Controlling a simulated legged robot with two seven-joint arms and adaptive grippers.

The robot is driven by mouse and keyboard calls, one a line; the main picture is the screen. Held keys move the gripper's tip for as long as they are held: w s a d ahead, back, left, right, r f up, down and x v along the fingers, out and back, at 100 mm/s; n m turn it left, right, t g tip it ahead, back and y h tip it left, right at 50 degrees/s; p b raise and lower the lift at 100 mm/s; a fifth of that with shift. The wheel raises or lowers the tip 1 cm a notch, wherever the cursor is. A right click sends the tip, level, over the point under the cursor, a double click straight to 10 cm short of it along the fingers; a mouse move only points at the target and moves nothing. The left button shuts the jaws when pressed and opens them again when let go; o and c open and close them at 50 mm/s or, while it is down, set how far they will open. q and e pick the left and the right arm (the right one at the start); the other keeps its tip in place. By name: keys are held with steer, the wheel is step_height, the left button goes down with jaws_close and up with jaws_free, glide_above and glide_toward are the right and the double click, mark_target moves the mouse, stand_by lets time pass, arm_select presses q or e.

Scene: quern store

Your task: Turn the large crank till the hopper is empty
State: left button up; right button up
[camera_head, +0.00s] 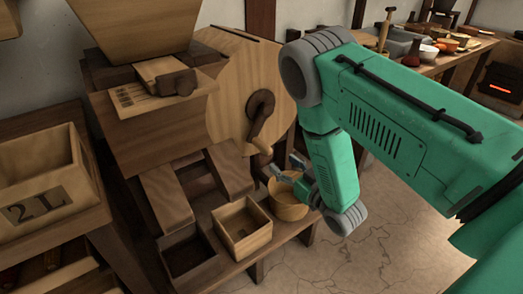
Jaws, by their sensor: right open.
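A wooden mill fills the left and centre, with a tapered hopper (133,27) at the top, cut off by the frame edge; its inside is hidden. The large crank (260,112) is a dark arm on the round wooden side disc (232,82). It hangs down, slightly left of straight, with a pale handle (263,148) at its lower end. My right gripper (284,168) is open and empty, just below and right of that handle, apart from it as far as I can tell. My left gripper is out of view.
An open wooden box (242,228) and a round wooden bowl (288,203) stand on the low bench below the crank. A bin marked 2 L (42,211) stands at left. A table (452,68) with dishes is at back right. The floor at lower right is clear.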

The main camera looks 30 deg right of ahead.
mark_target(270, 153)
steer(key=w+b, duration=0.1)
steer(key=w, duration=0.2)
steer(key=w+b, duration=0.1)
steer(key=w, duration=0.1)
steer(key=w+b, duration=0.1)
steer(key=w, duration=0.2)
steer(key=shift+w+a+f, duration=0.1)
steer(key=shift+w+a, duration=0.25)
steer(key=shift+w+r, duration=0.15)
steer(key=shift+r, duration=0.05)
jaws_close()
